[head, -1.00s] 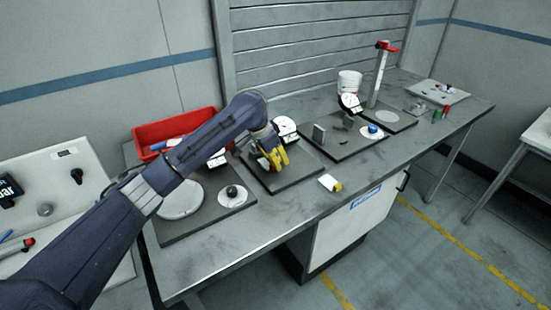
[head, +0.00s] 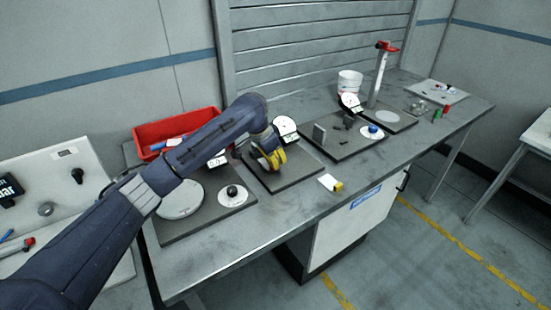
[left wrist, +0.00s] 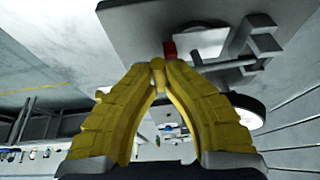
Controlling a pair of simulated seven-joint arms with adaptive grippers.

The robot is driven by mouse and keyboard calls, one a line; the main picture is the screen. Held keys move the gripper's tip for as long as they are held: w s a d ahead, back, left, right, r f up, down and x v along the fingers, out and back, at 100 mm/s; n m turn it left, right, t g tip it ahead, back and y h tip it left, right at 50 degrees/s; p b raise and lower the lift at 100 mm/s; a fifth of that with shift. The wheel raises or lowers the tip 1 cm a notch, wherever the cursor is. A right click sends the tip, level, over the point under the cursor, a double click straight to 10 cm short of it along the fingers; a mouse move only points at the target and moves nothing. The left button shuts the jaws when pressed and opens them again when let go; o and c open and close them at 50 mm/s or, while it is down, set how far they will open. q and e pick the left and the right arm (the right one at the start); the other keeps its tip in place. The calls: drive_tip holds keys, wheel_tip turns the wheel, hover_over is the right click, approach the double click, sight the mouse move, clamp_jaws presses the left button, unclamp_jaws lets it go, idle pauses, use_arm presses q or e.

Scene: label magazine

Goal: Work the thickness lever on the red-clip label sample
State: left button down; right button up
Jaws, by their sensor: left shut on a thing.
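My left gripper (head: 270,160) is over the dark plate (head: 300,172) of the thickness gauge, close to its white dial (head: 285,127). In the left wrist view its yellow fingers (left wrist: 158,72) close at the tips on a small tan rounded piece, which looks like the lever end. Just beyond the tips is a red clip (left wrist: 169,49) at the edge of a white label sample (left wrist: 205,42), lying by the gauge's grey frame (left wrist: 262,42). The dial (left wrist: 246,110) is partly hidden behind a finger. In the head view the gripper hides the red clip. My right gripper is not in view.
A white label with a yellow clip (head: 331,182) lies near the table's front edge. A scale plate (head: 180,200) is left, a red bin (head: 175,132) behind it. A second gauge plate (head: 345,148) and a red-topped post (head: 380,75) are right.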

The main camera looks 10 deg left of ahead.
use_arm(q)
drive_tip(key=shift+d+f, duration=0.1)
drive_tip(key=shift+f, duration=0.3)
drive_tip(key=c, duration=1.4)
unclamp_jaws()
drive_tip(key=shift+o, duration=0.2)
drive_tip(key=v, duration=1.2)
drive_tip(key=shift+d, duration=0.1)
